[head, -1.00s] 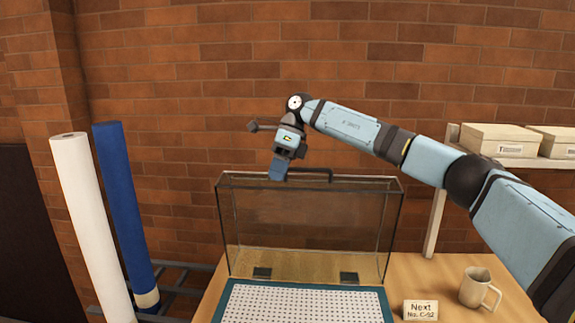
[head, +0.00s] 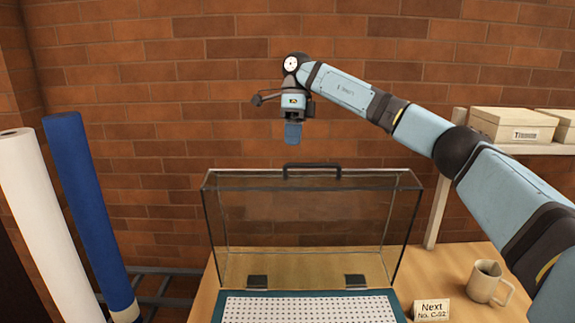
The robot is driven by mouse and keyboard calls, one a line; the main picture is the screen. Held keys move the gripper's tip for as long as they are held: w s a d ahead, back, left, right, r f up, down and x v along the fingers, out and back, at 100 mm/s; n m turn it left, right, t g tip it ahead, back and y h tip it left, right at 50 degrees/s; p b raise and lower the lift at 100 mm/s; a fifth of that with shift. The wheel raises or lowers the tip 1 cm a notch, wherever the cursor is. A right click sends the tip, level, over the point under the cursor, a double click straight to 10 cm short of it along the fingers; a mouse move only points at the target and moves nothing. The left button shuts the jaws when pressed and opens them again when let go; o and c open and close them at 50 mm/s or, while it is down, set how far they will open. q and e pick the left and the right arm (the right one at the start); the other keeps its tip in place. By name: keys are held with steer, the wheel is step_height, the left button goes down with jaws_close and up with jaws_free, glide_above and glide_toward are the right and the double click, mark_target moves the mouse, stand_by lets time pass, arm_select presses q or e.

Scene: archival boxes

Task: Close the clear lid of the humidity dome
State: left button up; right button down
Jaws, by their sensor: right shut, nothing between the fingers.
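The clear lid (head: 310,225) of the humidity dome stands raised and open on its hinges behind the base. A black handle (head: 312,166) sits on its top edge. The perforated base (head: 306,308) with a teal rim lies on the table in front, cut off by the lower picture edge. Two dark hinges (head: 257,281) join lid and base. My right gripper (head: 293,138) points down above the lid's top edge, a little left of the handle and apart from it. It is shut and empty. My left gripper is not in view.
A mug (head: 489,283) and a small "Next" card (head: 430,309) stand on the wooden table (head: 455,262) to the right. Archival boxes (head: 513,124) sit on a shelf at right. White (head: 40,230) and blue (head: 88,210) rolls lean at left. A brick wall is behind.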

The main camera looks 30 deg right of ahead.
mark_target(288, 174)
steer(key=x, duration=0.4)
steer(key=shift+w, duration=0.1)
steer(key=s+a, duration=0.2)
steer(key=s, duration=0.1)
steer(key=shift+a+f, duration=0.15)
steer(key=shift+a, duration=0.15)
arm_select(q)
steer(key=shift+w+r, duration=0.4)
arm_select(e)
steer(key=shift+a+f, duration=0.1)
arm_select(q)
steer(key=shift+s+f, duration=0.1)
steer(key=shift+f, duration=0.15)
